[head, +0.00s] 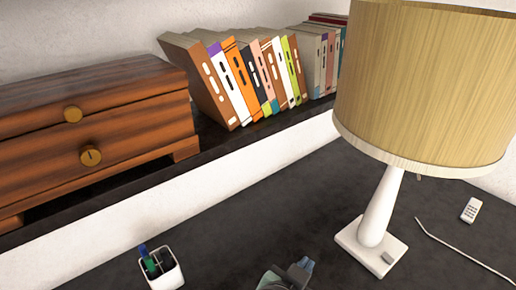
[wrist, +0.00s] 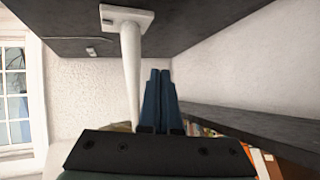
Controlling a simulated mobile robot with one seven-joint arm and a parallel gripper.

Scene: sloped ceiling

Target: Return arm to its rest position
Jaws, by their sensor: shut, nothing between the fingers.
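My gripper (head: 304,265) shows at the bottom edge of the head view, partly cut off, above the dark desk top. In the wrist view my gripper (wrist: 160,73) has its two blue fingers side by side, shut and with nothing held. The arm behind it is mostly out of the head view.
A lamp (head: 378,205) stands right of my gripper; its white stem (wrist: 130,65) is close beside the fingers in the wrist view. A pen cup (head: 162,270) stands left. A shelf behind holds books (head: 245,80) and a wooden drawer chest (head: 130,120). A remote (head: 471,210) lies at right.

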